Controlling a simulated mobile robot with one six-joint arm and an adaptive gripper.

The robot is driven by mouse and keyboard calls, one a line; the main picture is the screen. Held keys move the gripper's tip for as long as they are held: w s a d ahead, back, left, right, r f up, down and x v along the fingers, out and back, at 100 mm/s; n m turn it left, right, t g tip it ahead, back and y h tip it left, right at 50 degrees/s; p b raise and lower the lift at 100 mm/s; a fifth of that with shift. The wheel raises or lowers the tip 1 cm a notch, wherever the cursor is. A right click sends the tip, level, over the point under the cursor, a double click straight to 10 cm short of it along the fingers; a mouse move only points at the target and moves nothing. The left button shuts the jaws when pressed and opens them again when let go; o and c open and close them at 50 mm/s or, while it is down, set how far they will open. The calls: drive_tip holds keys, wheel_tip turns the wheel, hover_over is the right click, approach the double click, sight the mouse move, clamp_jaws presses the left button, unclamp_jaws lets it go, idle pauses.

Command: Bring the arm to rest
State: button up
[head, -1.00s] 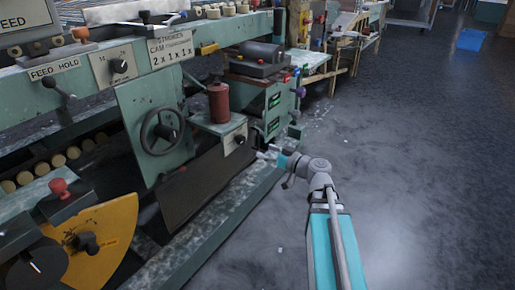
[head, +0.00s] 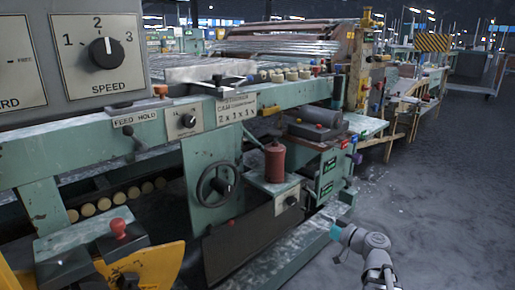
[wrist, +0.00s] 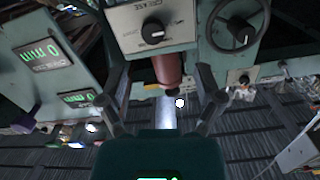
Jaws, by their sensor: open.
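My gripper (wrist: 163,76) is open in the wrist view, with its two fingers spread apart and nothing held between them. Beyond the gap between them shows a red cylinder (wrist: 167,70) on the machine; I cannot tell how far away it is. In the head view my arm (head: 372,245) reaches up from the bottom edge, right of centre, beside the machine's low rail. The fingers are too small to make out there.
A long green machine (head: 65,158) fills the left and middle, with a handwheel (head: 217,187) and the red cylinder (head: 275,158) facing the arm. Its base rail (head: 300,243) runs close to my arm. Open grey floor (head: 450,200) lies to the right.

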drive_tip(key=s+a+f+g+h+p, duration=0.2)
drive_tip(key=s+a+g+p, duration=0.2)
drive_tip(key=a+g+p, duration=0.35)
drive_tip(key=s+d+r+m+g+h+p, duration=0.1)
drive_tip(key=s+r+m+g+h+p, duration=0.1)
drive_tip(key=s+m+g+h+p, duration=0.6)
wheel_tip(320, 180, up, 37)
drive_tip(key=n+t+h+p, duration=0.1)
drive_tip(key=t+p, duration=0.1)
drive_tip(key=p, duration=3.7)
drive_tip(key=shift+s+r+n, duration=0.2)
drive_tip(key=shift+s+n, duration=0.15)
drive_tip(key=shift+n, duration=0.05)
